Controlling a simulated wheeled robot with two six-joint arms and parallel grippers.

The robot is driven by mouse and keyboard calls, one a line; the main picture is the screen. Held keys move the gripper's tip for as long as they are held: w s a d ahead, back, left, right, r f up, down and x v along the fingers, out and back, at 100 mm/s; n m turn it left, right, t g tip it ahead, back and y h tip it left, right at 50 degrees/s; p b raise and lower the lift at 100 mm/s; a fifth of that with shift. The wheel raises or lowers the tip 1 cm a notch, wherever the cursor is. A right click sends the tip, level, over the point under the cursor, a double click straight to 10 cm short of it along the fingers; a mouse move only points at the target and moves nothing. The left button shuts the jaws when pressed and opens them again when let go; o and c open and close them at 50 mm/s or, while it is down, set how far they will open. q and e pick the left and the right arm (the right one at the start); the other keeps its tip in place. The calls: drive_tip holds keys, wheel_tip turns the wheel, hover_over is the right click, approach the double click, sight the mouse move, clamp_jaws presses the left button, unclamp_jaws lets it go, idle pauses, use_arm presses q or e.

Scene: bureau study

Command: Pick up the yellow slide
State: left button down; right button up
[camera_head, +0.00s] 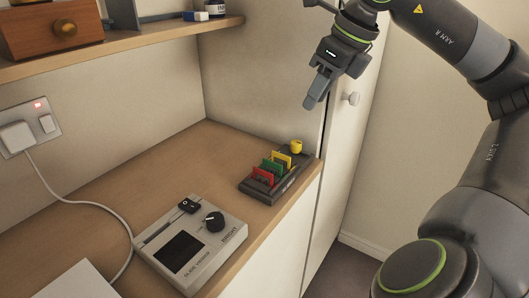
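The yellow slide (282,157) stands upright in a dark slide rack (290,183) at the back right of the desk top. A green slide (272,166) and a red slide (263,176) stand in front of it in the same rack. My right gripper (311,98) hangs above and slightly right of the rack, pointing down, clear of the slides. Its fingers overlap from this side, so I cannot tell whether they are apart. I see nothing held at their tips. My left gripper is out of view.
A yellow round piece (296,146) sits at the rack's far end. A slide viewer (191,243) with a black knob stands nearer on the desk (165,180). A shelf (120,45) overhangs at upper left. A cabinet door knob (350,99) is right of my gripper.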

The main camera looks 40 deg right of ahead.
approach(281, 163)
drive_tip(key=shift+w+a+f, duration=0.25)
drive_tip(key=shift+w+f, duration=0.05)
drive_tip(key=shift+f, duration=0.1)
drive_tip(key=shift+w+d+p+x, duration=0.15)
drive_tip(key=shift+x, duration=1.25)
drive_tip(key=shift+w+d+p+x, duration=0.15)
drive_tip(key=shift+w+x, duration=0.05)
drive_tip(key=shift+x, duration=1.2)
drive_tip(key=shift+r, duration=0.1)
clamp_jaws()
